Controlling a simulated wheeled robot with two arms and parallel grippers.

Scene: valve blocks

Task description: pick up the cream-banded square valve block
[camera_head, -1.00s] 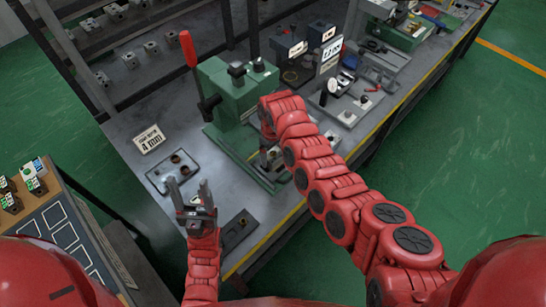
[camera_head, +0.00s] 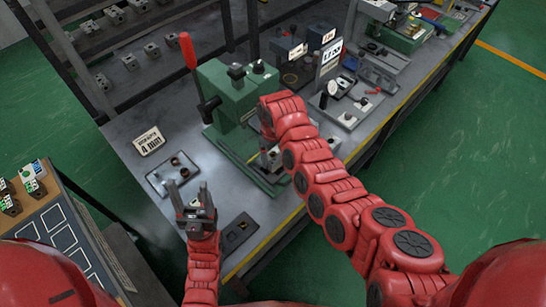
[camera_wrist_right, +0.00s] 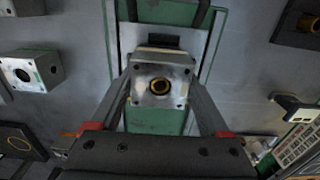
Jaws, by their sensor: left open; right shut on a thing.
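In the right wrist view my right gripper (camera_wrist_right: 158,100) is shut on a square grey valve block (camera_wrist_right: 160,78) with a round brass-ringed hole in its face. The block is over the green press base (camera_wrist_right: 158,121); I cannot tell whether it touches it. In the head view my right arm hides most of the right gripper in front of the green press (camera_head: 236,92). My left gripper (camera_head: 190,193) is open and empty above the near left part of the bench.
Another block (camera_wrist_right: 36,70) with a green side stands at left in the right wrist view. In the head view, a tray (camera_head: 172,172) with round parts lies behind my left gripper, near a label sign (camera_head: 149,140). A dark plate (camera_head: 238,233) lies to its right.

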